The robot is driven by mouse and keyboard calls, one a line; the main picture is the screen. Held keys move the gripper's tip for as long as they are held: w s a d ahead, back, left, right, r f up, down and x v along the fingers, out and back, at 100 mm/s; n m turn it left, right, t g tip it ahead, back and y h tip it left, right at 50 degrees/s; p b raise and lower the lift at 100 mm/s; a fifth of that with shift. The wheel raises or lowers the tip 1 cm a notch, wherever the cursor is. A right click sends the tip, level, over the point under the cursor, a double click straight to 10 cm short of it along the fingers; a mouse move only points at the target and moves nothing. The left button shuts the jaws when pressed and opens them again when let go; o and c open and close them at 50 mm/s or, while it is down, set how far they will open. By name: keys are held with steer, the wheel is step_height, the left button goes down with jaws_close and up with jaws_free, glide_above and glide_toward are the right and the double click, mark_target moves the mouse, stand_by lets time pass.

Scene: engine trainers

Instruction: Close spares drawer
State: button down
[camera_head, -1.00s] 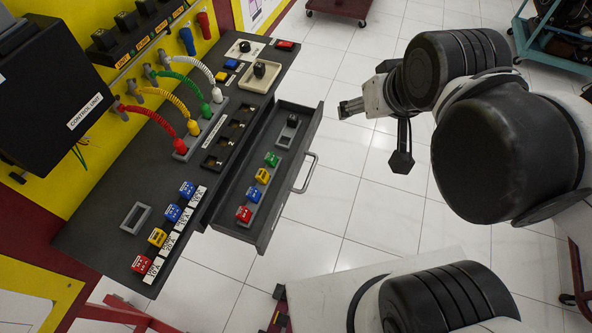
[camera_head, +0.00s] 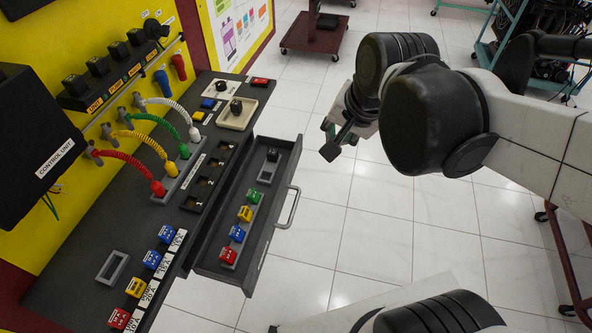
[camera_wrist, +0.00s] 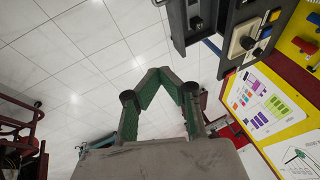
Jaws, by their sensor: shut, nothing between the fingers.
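The spares drawer (camera_head: 271,222) is pulled out from the right side of the dark bench in the head view. Its grey bar handle (camera_head: 289,208) is on its right-hand front. Inside are green, yellow, blue and red blocks in a rack and a black knob piece (camera_head: 272,155). My gripper (camera_head: 328,127) is up and to the right of the handle, apart from it and partly hidden by my wrist. In the wrist view my gripper (camera_wrist: 157,74) has its green-padded fingers brought together at the tips, with nothing held.
The bench top (camera_head: 90,265) carries coloured blocks, labels and curved hoses. The black control unit (camera_head: 38,135) stands at left. A dark red trolley (camera_head: 312,38) is at the back.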

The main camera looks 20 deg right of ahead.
steer(key=w+d+f+m+g+y+b, duration=0.1)
steer(key=w+f+m+g+b, duration=0.1)
steer(key=w+f+m, duration=0.35)
steer(key=w+d+f+m+g+y+b, duration=0.1)
steer(key=w+f+m+g+b, duration=0.15)
steer(key=f+m, duration=0.65)
steer(key=w+a+f+m, duration=0.2)
steer(key=w+a+f, duration=0.1)
steer(key=a+f, duration=0.3)
steer(key=shift+w+f+t+b, duration=0.2)
steer(key=shift+f+t+b, duration=0.15)
steer(key=shift+f, duration=0.5)
